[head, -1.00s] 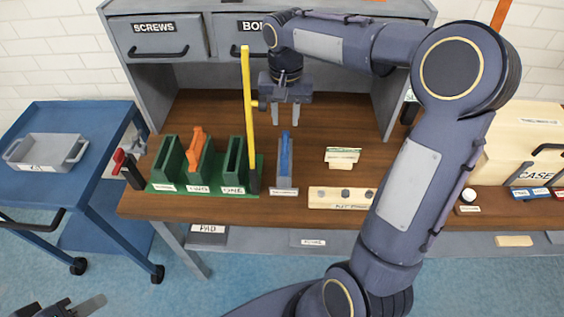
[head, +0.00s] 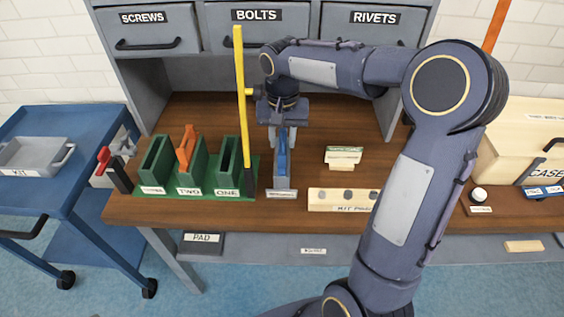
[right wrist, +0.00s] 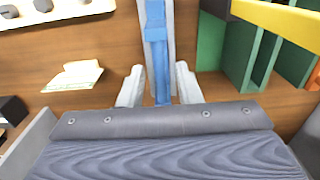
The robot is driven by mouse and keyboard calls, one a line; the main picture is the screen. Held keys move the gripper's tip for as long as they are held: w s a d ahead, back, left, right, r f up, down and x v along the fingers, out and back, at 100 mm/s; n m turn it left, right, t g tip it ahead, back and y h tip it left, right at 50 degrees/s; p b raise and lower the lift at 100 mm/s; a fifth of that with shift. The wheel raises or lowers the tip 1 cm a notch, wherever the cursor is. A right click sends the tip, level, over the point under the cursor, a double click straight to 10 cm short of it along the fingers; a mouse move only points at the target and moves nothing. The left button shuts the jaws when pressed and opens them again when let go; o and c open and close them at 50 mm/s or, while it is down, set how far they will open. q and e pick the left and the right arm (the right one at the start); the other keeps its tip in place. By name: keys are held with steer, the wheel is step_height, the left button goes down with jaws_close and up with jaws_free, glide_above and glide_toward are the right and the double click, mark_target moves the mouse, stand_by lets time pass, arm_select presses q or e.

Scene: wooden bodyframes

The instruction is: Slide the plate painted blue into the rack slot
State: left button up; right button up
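The blue plate (head: 283,158) stands upright in a narrow grey holder (head: 281,183) on the bench. It also shows in the right wrist view (right wrist: 157,45). My right gripper (head: 282,142) points down over the plate. Its fingers (right wrist: 159,88) are open, one on each side of the plate, with a gap visible on both sides. The green rack (head: 197,190) stands to the left, with several slots. An orange plate (head: 186,147) is in the slot labelled TWO. The slot labelled ONE (head: 228,160) and the leftmost slot look empty. My left gripper is out of view.
A yellow upright bar (head: 241,100) stands at the rack's right end, close to my right gripper. A wooden kit block (head: 343,199) and a small labelled card stand (head: 343,157) are to the right. A red-handled tool (head: 104,160) is left of the rack.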

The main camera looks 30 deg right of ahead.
jaws_close()
steer(key=shift+r+p, duration=0.7)
steer(key=shift+r, duration=0.05)
stand_by(0.4)
step_height(320, 180, up, 10)
steer(key=p, duration=0.8)
steer(key=shift+f, duration=0.15)
stand_by(0.7)
